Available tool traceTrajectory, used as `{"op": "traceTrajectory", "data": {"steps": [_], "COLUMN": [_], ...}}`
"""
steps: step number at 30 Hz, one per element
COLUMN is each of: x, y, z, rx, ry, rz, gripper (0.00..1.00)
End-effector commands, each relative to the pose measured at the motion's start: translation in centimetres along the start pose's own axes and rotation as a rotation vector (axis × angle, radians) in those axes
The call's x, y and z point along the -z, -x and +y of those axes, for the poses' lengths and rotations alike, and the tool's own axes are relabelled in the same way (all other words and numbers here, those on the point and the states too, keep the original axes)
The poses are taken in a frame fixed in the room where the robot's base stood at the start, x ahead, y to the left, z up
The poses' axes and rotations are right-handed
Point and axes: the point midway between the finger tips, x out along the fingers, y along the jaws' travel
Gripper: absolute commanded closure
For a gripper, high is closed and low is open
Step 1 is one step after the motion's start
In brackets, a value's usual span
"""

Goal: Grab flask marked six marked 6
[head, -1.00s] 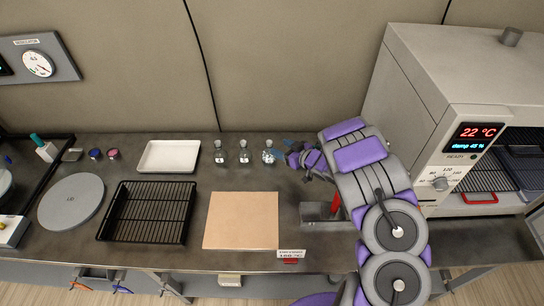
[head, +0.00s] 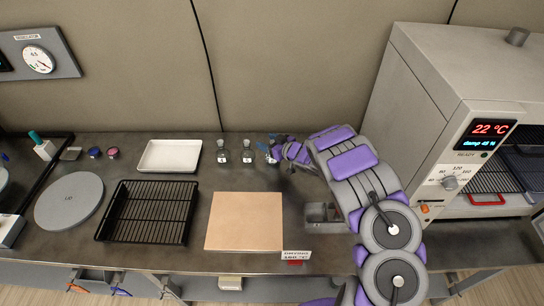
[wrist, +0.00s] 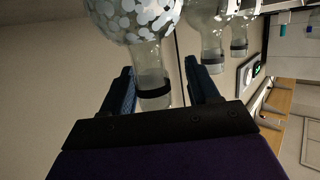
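Three small glass flasks stand in a row at the back of the bench: the left flask (head: 222,155), the middle flask (head: 247,155) and the right flask (head: 270,155). Their numbers are too small to read, so I cannot tell which is marked 6. My gripper (head: 279,147) is at the right flask and partly covers it. In the wrist view, a white-speckled flask (wrist: 138,18) has its dark-banded neck between the two fingers of my gripper (wrist: 160,72). The fingers are open, with gaps beside the neck. Two clear flasks stand behind it.
A white tray (head: 169,155), a black wire rack (head: 146,212), a grey round lid (head: 69,200) and a tan board (head: 243,222) lie on the bench. A grey oven (head: 428,105) stands at right. The bench between board and flasks is clear.

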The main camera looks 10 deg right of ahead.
Motion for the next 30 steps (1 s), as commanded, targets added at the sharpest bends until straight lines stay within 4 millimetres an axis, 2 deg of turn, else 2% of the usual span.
{"op": "traceTrajectory", "data": {"steps": [2, 18, 30], "x": [-0.05, -0.05, 0.24], "y": [0.11, 0.07, 0.22], "z": [0.19, 0.11, 0.21], "rx": [-0.001, 0.0, 0.0], "ry": [-0.003, -0.002, -0.002], "rz": [0.001, 0.001, 0.002], "gripper": [0.47, 0.99, 1.0]}}
